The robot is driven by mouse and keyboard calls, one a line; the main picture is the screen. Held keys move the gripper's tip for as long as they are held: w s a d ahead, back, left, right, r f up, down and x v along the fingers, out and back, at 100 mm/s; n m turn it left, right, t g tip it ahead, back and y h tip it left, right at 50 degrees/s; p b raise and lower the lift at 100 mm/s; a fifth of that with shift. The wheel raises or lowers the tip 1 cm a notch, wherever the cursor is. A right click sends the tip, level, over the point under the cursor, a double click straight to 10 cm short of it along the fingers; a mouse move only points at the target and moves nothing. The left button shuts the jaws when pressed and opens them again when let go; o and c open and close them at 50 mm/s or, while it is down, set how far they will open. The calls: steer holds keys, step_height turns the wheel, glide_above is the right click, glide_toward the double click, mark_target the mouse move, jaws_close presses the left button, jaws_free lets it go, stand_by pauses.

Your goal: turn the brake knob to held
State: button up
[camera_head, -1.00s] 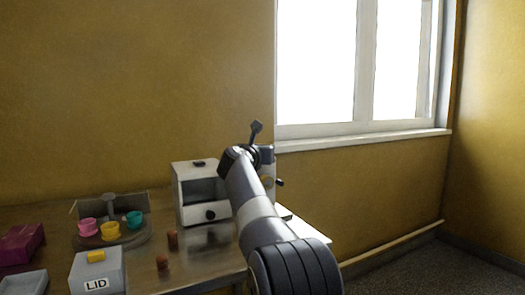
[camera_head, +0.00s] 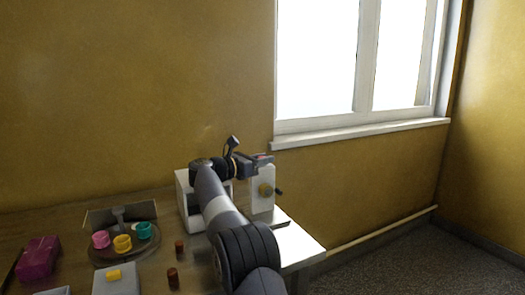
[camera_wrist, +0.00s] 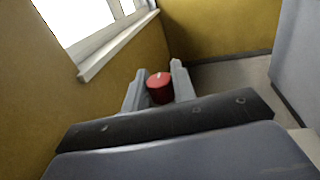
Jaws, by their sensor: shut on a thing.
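A red round knob (camera_wrist: 159,88) with a pale mark on its top shows in the wrist view. It sits between the two fingers of my gripper (camera_wrist: 157,82), which are shut on it from both sides. In the head view my gripper (camera_head: 262,158) reaches right, at the top of a white upright housing (camera_head: 262,204). Only a small bit of red shows there, and the fingers hide most of the knob. Which setting the mark points to cannot be told.
The housing bears a yellow disc (camera_head: 265,190) and a dark crank (camera_head: 279,191) on its right. A white box (camera_head: 186,205) stands left of it, partly behind my arm. Pink, yellow and teal cups stand on a round turntable (camera_head: 105,258). A grey lidded box (camera_head: 118,284) is nearer.

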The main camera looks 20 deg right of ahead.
steer(key=shift+f+g, duration=0.25)
steer(key=shift+g, duration=0.05)
steer(key=o, duration=1)
steer(key=shift+r, duration=0.15)
steer(key=shift+c, duration=0.2)
steer(key=s+a, duration=0.2)
steer(key=a, duration=0.8)
steer(key=shift+a, duration=0.35)
steer(key=shift+w, duration=0.1)
